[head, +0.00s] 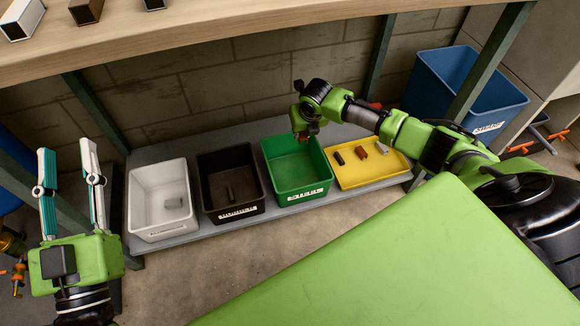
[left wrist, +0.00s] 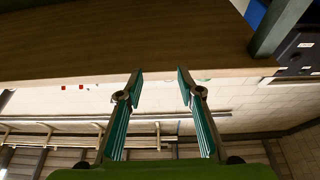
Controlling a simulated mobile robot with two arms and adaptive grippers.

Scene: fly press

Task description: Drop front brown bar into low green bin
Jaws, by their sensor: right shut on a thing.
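My right gripper (head: 306,130) hangs over the low green bin (head: 318,190), near its back rim. It is shut on a small brown bar (head: 303,136), which is mostly hidden by the fingers. The green bin stands on the low grey shelf, and its visible floor looks empty. Another brown bar (head: 361,152) lies in the yellow tray (head: 378,177), between a black bar (head: 339,158) and a grey bar (head: 381,148). My left gripper (head: 66,152) is open and empty at the far left; its spread fingers also show in the left wrist view (left wrist: 160,78).
A white bin (head: 146,200) and a black bin (head: 218,160), each with a bar inside, stand left of the green bin. A wooden bench (head: 215,35) with several square tubes runs above. A blue bin (head: 478,90) stands at right behind a bench leg.

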